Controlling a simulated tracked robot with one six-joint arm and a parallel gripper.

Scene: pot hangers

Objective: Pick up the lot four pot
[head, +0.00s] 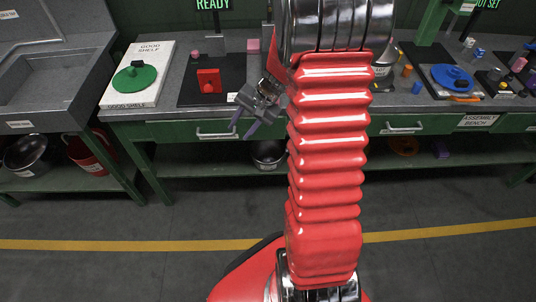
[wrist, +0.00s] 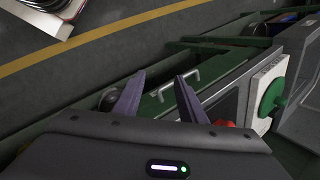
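Several pots are in view, but I cannot read a lot four mark on any of them. In the head view a metal pot (head: 268,154) stands on the low shelf under the middle bench. A dark metal pot (head: 26,153) and a red pot (head: 92,152) are on the low shelf at left. My gripper (head: 243,128) is open and empty, in front of the middle bench's drawer, with purple fingers pointing down. In the wrist view its fingertips (wrist: 159,80) are apart, with a drawer handle (wrist: 180,83) beyond them. My arm hides part of the bench.
A green lid (head: 136,78) lies on the white board marked good shelf. A red block-like object (head: 208,82) sits on a dark mat. At right, a blue round piece (head: 452,77) and small parts crowd the assembly bench. The floor with its yellow line (head: 130,244) is clear.

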